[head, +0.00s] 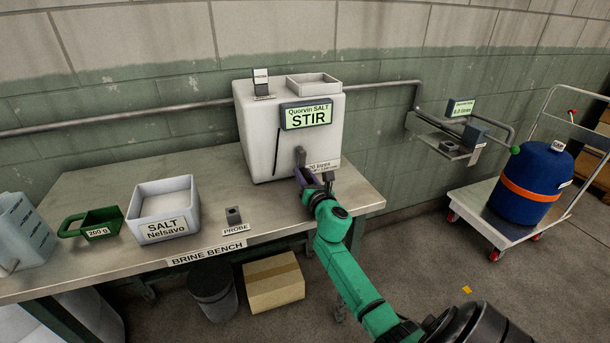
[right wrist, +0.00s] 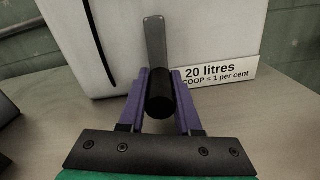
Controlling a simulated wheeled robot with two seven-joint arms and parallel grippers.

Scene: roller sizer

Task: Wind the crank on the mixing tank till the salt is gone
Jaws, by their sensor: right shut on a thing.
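The white mixing tank (head: 260,140) stands on the bench, with a display (head: 306,114) on its front reading "Quorvin SALT STIR". The crank (head: 300,157) is on the tank's front, low and to the right. In the right wrist view, the crank's grey arm (right wrist: 154,42) points up and its black handle (right wrist: 160,95) sits between the purple fingers. My right gripper (head: 306,177) is shut on the crank handle. It also shows in the right wrist view (right wrist: 160,92). The tank's inside and any salt in it are hidden. My left gripper is not in view.
On the bench (head: 205,262) stand a white salt box (head: 163,228), a green scoop (head: 75,231), a probe block (head: 233,215) and a pale jug (head: 25,232) at far left. A trolley (head: 487,226) with a blue drum (head: 528,185) stands at right. A cardboard box (head: 274,288) and grey bin (head: 212,300) are below.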

